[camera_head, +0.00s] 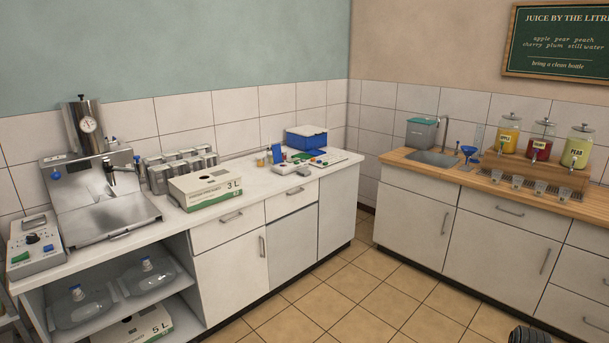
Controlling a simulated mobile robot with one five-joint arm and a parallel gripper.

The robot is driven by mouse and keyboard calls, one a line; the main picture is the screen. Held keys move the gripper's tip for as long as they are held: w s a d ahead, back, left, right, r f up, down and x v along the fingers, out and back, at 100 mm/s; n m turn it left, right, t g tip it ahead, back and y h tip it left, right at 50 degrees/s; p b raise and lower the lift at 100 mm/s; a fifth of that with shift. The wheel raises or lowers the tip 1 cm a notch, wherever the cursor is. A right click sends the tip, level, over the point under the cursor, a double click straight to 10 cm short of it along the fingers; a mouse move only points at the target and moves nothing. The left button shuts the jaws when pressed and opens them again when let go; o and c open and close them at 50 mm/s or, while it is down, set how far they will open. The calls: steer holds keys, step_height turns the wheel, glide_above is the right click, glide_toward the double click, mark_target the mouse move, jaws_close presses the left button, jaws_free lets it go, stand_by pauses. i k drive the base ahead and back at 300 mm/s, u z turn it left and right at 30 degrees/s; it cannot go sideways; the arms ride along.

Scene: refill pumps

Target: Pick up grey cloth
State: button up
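I cannot pick out a grey cloth for certain in the head view. A small grey item (303,171) lies on the left counter (250,182) among small things, too small to identify. My gripper does not show clearly. Only a dark ribbed part (528,335) shows at the bottom edge, right of centre, and I cannot tell what it is.
A 3 L carton (205,188), metal canisters (180,165) and a blue-and-white box (306,138) stand on the left counter. The right wooden counter (400,158) holds a sink (434,158), a teal-lidded bin (421,134) and juice dispensers (541,141). The tiled floor (365,290) between is clear.

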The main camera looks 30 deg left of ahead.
mark_target(303, 173)
steer(key=k, duration=1)
steer(key=u, duration=0.45)
steer(key=i, duration=6)
steer(key=z, duration=0.85)
steer(key=i, duration=0.1)
steer(key=u, duration=0.15)
